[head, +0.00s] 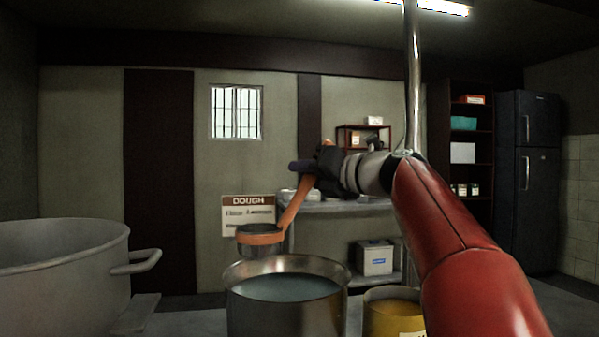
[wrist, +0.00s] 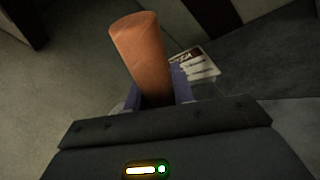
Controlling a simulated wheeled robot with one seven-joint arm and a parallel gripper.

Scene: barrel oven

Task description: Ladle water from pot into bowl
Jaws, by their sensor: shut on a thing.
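My gripper (head: 312,170) is shut on the handle of an orange ladle (head: 290,212), and the handle slants down to the left. The ladle's cup (head: 260,240) hangs above a steel pot (head: 245,313). The pot holds bluish-grey water (head: 287,288). I cannot tell whether there is water in the cup. In the wrist view the orange handle (wrist: 148,58) rises between the purple fingers (wrist: 165,85). A yellow bowl-like vessel (head: 385,292) stands right of the pot, partly hidden by my red arm; its inside is barely visible.
A large grey pot (head: 70,260) with a side handle stands at the left. A metal shelf (head: 345,206) with a grey box (head: 375,258) stands behind. A "DOUGH" sign (head: 248,215) hangs on the wall. A dark fridge (head: 528,180) is at the far right.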

